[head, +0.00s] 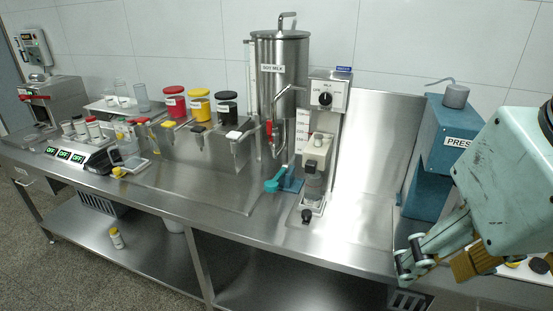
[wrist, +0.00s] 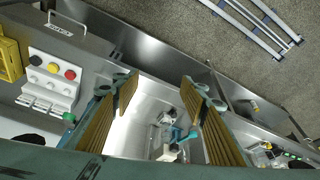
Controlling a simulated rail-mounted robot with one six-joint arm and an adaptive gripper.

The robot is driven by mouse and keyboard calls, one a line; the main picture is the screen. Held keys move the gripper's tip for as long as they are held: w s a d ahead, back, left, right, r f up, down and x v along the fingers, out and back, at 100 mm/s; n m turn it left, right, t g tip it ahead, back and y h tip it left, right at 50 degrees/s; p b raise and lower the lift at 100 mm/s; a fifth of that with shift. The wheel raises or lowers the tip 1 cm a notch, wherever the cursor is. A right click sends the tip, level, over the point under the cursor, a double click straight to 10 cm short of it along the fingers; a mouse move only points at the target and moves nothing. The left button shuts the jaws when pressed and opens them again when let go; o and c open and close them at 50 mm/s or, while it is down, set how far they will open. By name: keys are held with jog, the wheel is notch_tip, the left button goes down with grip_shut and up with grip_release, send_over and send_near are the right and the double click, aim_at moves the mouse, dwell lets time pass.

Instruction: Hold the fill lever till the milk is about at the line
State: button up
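The steel soy milk tank (head: 281,75) stands upright at the back of the counter with a red-handled tap (head: 269,128) low on its front. Right of it is the milk machine (head: 317,150), with a panel and black knob on top and a dark cup-like part below. A teal lever (head: 274,181) sticks out at the machine's lower left; a teal part, probably this lever, shows in the wrist view (wrist: 190,134). I cannot make out any milk level. My gripper (head: 438,262) is open and empty, well right of the lever; its spread fingers frame the wrist view (wrist: 158,90).
A blue press (head: 442,135) stands between the machine and my arm. Red, yellow and black-lidded containers (head: 199,104) stand left of the tank. The counter front (head: 345,240) is clear.

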jog(key=shift+c, duration=0.5)
jog(key=c, duration=0.5)
jog(key=shift+w+a+r+p, duration=0.1)
jog(key=shift+w+r+p, duration=0.2)
jog(key=shift+w+r, duration=0.25)
grip_shut()
jog(key=w+a+r+n+g+p, duration=0.1)
jog(key=w+a+r+n+p, duration=0.15)
jog(key=w, duration=0.65)
jog(key=w+a+r+n+g+p, duration=0.1)
jog(key=w+a+r+n+p, duration=0.2)
jog(key=w, duration=0.6)
jog(key=w+a+r+n+g+p, duration=0.15)
jog(key=w+p, duration=0.25)
jog(key=w, duration=0.5)
jog(key=w+a+f+n+p, duration=0.2)
jog(key=w+a+f+p, duration=0.1)
jog(key=w, duration=0.4)
jog(key=w+a+f+n+g+p, duration=0.1)
jog(key=w+a+f+n+p, duration=0.1)
jog(key=w+a+f+p, duration=0.2)
jog(key=w+a+f+n+g+p, duration=0.1)
jog(key=w+a+f+n+p, duration=0.2)
jog(key=w+a+f, duration=0.3)
jog(key=shift+w+a+f, duration=0.3)
jog(key=shift+w+a, duration=1.1)
jog(key=shift+w, duration=1.45)
